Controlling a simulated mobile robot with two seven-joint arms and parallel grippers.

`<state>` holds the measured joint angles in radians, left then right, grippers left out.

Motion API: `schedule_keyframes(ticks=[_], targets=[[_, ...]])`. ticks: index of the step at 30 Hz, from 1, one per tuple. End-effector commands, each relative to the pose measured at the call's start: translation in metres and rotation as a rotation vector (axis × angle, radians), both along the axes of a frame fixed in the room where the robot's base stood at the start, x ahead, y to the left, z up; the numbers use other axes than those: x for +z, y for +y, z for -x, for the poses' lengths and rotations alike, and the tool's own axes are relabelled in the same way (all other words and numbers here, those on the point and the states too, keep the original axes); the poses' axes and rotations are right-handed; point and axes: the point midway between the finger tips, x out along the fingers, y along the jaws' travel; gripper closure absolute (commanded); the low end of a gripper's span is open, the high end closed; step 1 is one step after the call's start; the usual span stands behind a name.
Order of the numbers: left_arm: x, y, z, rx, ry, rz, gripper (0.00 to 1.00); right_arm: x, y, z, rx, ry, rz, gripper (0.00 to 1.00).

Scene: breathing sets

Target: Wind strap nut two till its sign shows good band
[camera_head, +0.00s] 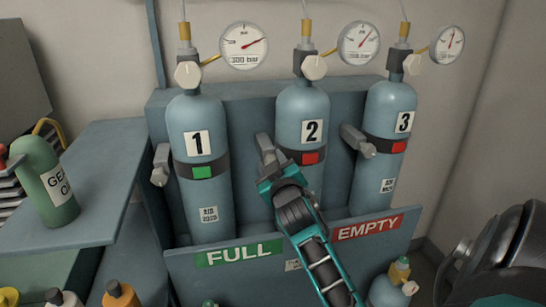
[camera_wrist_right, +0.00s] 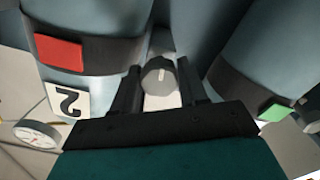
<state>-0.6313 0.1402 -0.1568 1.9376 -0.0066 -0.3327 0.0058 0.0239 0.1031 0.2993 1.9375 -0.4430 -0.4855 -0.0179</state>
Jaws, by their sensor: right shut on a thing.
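Cylinder two (camera_head: 303,104) stands in the middle of the rack, upright, with a dark strap around it. The sign (camera_head: 311,158) on that strap is red; it also shows red in the right wrist view (camera_wrist_right: 58,52). Strap nut two (camera_wrist_right: 158,78) is a grey knob with a pale line on its face, at the left of the cylinder. My right gripper (camera_head: 268,163) is shut on this nut, with a dark finger on each side of it in the right wrist view (camera_wrist_right: 160,88). My left gripper is not in view.
Cylinder one (camera_head: 190,115) has a green strap sign and its own nut (camera_head: 160,176). Cylinder three (camera_head: 391,105) has a red sign and a nut (camera_head: 358,141). A front panel (camera_head: 308,244) reads FULL and EMPTY.

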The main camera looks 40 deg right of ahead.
Motion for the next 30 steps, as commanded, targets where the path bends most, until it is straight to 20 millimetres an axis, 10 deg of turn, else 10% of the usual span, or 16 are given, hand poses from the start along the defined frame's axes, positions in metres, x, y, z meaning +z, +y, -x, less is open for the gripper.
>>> schedule_keyframes(ticks=[21, 22, 30], targets=[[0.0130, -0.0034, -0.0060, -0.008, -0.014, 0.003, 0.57, 0.0090, 0.0016, -0.0019, 0.006, 0.020, 0.085, 0.88], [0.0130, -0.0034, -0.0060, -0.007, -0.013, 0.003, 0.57, 0.0090, 0.0016, -0.0019, 0.006, 0.020, 0.084, 0.57], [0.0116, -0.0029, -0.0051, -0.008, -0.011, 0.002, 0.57, 0.0052, 0.0011, -0.0012, 0.004, 0.028, 0.079, 0.33]])
